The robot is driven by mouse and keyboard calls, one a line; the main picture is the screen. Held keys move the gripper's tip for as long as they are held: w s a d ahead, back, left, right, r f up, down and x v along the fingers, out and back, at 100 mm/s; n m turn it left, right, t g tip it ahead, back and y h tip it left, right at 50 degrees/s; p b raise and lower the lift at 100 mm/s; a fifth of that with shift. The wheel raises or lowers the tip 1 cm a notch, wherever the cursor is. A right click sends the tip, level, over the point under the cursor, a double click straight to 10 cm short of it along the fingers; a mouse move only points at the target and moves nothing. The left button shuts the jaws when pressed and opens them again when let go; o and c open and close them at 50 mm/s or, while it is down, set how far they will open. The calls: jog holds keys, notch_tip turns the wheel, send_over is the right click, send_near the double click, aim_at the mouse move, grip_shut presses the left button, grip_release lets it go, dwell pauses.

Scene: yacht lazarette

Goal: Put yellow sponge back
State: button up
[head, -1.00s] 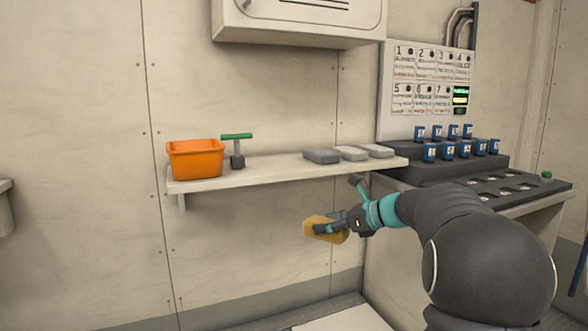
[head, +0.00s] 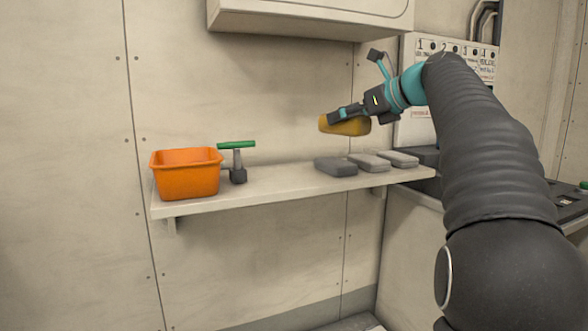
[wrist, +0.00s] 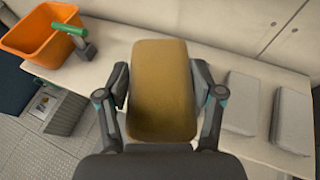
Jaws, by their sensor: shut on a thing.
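The yellow sponge (head: 345,125) is a mustard-coloured block held in my gripper (head: 348,114), above the shelf's right half. In the wrist view, the sponge (wrist: 163,88) sits between my gripper's two fingers (wrist: 163,90), which press on its left and right sides. The sponge is above the shelf (head: 270,190) and apart from it. An orange bin (head: 187,177) stands at the shelf's left end; it also shows in the wrist view (wrist: 38,40). The bin's inside bottom is hidden in the head view.
A green-handled tool (head: 237,160) stands right of the bin. Grey blocks (head: 336,166) lie in a row on the shelf's right part. Bare shelf lies between tool and blocks. A wall cabinet (head: 310,15) hangs above. A numbered panel (head: 440,60) is at right.

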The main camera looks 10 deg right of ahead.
jog(key=shift+w+a+f, duration=0.1)
jog(key=shift+w+a, duration=0.1)
jog(key=shift+w, duration=0.1)
jog(key=w+a+f, duration=0.1)
jog(key=a+f, duration=0.1)
jog(key=a, duration=0.1)
jog(key=w+a+f, duration=0.2)
jog(key=a, duration=0.1)
jog(key=w+a+f, duration=0.2)
jog(key=a, duration=0.1)
jog(key=shift+w+a+f+b, duration=0.2)
jog(key=shift+w+a+b, duration=0.05)
jog(key=shift+a+b, duration=0.15)
jog(key=shift+f+b, duration=0.55)
jog(key=shift+f, duration=1.45)
jog(key=shift+f, duration=0.15)
jog(key=o, duration=0.9)
jog(key=shift+o, duration=0.2)
jog(key=shift+s+d+r, duration=0.1)
jog(key=shift+r, duration=0.1)
jog(key=v, duration=1.1)
jog(key=shift+s+d, duration=0.15)
jog(key=shift+s, duration=0.15)
